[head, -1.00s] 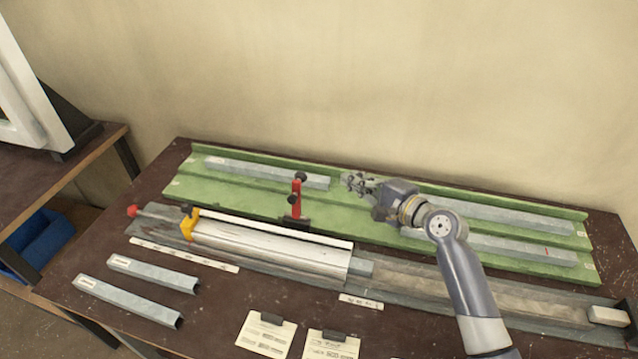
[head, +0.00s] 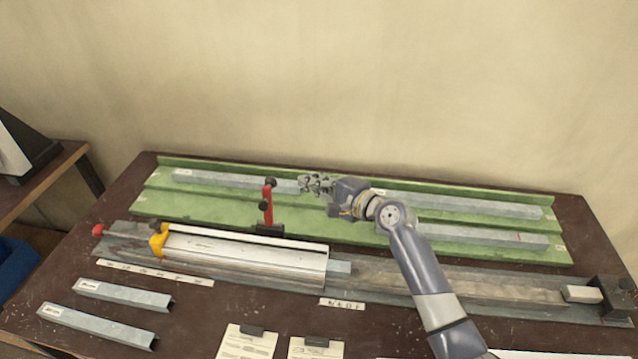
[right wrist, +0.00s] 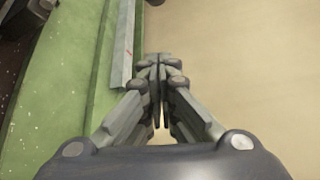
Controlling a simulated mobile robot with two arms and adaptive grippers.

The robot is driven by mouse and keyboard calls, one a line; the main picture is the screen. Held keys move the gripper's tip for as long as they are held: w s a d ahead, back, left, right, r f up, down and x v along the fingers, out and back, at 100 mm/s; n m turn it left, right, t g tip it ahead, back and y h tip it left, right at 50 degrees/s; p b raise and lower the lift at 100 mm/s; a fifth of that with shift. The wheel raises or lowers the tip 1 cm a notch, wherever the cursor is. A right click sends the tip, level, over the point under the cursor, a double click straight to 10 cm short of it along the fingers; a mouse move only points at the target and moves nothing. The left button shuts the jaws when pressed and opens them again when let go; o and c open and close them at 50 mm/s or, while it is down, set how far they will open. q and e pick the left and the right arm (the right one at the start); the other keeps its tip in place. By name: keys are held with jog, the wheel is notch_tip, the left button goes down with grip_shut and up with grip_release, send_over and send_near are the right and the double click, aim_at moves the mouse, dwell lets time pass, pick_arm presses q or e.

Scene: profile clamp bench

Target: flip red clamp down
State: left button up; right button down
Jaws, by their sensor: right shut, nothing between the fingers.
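The red clamp (head: 267,204) stands upright on a dark base behind the long pale metal guide, near the front edge of the green tray. Its lever points up, with dark knobs at its top and side. My right gripper (head: 304,184) is over the green tray, to the right of the clamp's top, with a small gap between them in the picture. In the right wrist view its fingers (right wrist: 160,92) are shut together with nothing between them. The clamp cannot be made out in the right wrist view. My left gripper is not in view.
The green tray (head: 163,206) holds several grey profiles. The guide (head: 245,262) with a yellow stop (head: 158,240) and red knob (head: 98,230) lies in front. Two loose profiles (head: 122,293) lie front left. Paper cards (head: 248,343) lie at the front edge. A wall stands behind.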

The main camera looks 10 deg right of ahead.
aim_at(269, 204)
jog(key=a+p, duration=0.1)
jog(key=a, duration=0.1)
jog(key=w+a+p, duration=0.1)
jog(key=a+p, duration=0.1)
jog(key=a, duration=0.1)
jog(key=shift+a+r, duration=0.15)
jog(key=shift+a, duration=0.1)
jog(key=shift+w, duration=0.1)
dwell(0.4)
jog(key=shift+s+r+b, duration=0.1)
jog(key=shift+s+b, duration=0.15)
jog(key=shift+b, duration=0.25)
jog(key=shift+a+n, duration=0.1)
jog(key=shift+n, duration=0.2)
